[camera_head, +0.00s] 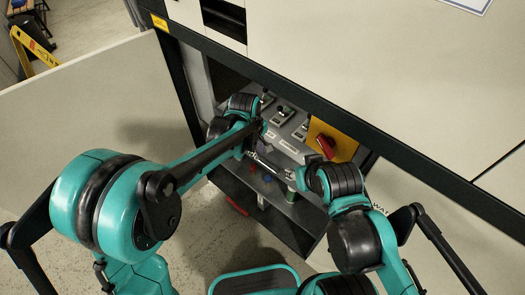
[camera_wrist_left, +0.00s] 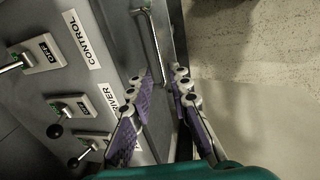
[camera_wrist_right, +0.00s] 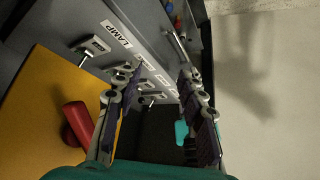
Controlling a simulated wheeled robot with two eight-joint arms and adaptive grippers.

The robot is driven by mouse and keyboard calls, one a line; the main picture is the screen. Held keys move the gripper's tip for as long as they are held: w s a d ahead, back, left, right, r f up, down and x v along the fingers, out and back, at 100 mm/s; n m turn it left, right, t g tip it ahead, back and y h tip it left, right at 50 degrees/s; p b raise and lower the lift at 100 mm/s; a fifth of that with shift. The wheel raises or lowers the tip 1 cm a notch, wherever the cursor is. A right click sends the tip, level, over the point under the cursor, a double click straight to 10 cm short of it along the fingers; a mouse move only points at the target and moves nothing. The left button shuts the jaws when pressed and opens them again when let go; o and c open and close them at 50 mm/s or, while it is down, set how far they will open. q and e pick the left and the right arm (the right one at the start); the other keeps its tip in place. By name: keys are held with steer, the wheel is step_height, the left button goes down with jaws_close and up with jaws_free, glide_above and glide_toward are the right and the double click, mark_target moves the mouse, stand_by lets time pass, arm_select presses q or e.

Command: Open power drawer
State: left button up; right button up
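The power drawer has a grey front panel (camera_head: 285,125) with several toggle switches and a metal bar handle (camera_head: 268,165) along its lower edge. My left gripper (camera_head: 256,150) is close to the left end of the handle. In the left wrist view its purple-padded fingers (camera_wrist_left: 162,78) are open, with the handle (camera_wrist_left: 151,45) just ahead of and partly between the tips. My right gripper (camera_wrist_right: 160,72) is open too; its fingers stand apart near the panel, and the handle (camera_wrist_right: 180,48) lies just beyond the right fingertip. In the head view my right arm hides most of this gripper.
A yellow plate with a red rotary switch (camera_head: 326,146) sits right of the panel, close to my right gripper. A dark shelf (camera_head: 240,190) lies below. A light cabinet door (camera_head: 100,90) stands open at left. A black frame bar (camera_head: 320,107) crosses above.

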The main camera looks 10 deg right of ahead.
mark_target(264, 163)
arm_select(q)
steer(key=f+b, duration=0.1)
steer(key=f, duration=0.1)
steer(key=d+f+b, duration=0.1)
steer(key=f, duration=0.2)
steer(key=w+d+f, duration=0.1)
steer(key=f, duration=0.2)
steer(key=shift+f+b, duration=0.15)
steer(key=shift+b, duration=0.25)
jaws_close()
